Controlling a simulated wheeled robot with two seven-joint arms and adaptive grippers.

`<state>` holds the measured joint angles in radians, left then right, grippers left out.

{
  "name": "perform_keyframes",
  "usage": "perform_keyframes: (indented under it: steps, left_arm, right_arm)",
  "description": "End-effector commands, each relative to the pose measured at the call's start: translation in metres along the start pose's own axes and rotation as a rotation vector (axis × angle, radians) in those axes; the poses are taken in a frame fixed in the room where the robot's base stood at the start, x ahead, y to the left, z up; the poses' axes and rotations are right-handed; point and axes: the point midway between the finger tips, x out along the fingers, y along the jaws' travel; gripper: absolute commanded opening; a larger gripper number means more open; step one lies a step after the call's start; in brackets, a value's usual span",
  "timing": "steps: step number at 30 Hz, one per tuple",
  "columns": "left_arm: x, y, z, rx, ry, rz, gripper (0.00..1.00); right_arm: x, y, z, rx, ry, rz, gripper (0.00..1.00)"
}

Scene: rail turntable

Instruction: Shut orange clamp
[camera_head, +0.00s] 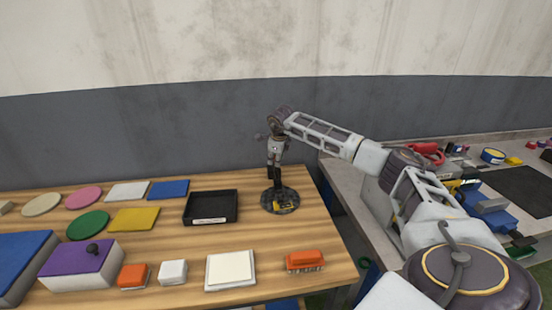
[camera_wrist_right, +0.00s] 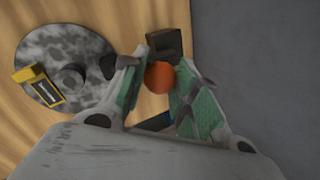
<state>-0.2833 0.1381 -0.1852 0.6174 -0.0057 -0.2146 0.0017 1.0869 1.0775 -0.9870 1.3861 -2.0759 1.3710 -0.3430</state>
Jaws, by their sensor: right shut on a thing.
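The orange round knob (camera_wrist_right: 159,77) of the clamp sits between the fingers of my right gripper (camera_wrist_right: 162,82) in the right wrist view. The fingers are closed in on it from both sides. A dark block (camera_wrist_right: 165,44) shows just beyond the knob. The rest of the clamp is hidden by the fingers. In the head view my right gripper (camera_head: 274,181) points down at the mottled grey turntable (camera_head: 292,203), which also shows in the right wrist view (camera_wrist_right: 62,42). My left gripper is not in view.
A yellow block (camera_wrist_right: 38,86) sits on the disc. A black tray (camera_head: 211,221) is left of the turntable. Orange (camera_head: 304,260) and white blocks lie in front. A purple box (camera_head: 75,267) stands at the left. The grey wall is close behind.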

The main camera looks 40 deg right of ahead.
Motion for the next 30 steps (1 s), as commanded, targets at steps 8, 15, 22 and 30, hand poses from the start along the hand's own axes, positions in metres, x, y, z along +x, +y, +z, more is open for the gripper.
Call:
perform_keyframes:
  steps: [8,15,22,30]
  left_arm:
    - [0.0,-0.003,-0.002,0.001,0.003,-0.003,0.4]
    - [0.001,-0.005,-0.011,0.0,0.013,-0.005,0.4]
    - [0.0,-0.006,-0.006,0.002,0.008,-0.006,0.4]
    - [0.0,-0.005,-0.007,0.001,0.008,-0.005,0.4]
  right_arm:
    - [0.002,0.004,0.0,-0.003,0.004,0.007,0.46]
    - [0.001,0.002,0.0,-0.002,0.002,0.004,0.53]
    - [-0.002,0.001,0.0,-0.001,0.0,0.002,0.53]
    - [-0.023,0.0,0.0,-0.001,-0.001,0.001,0.53]
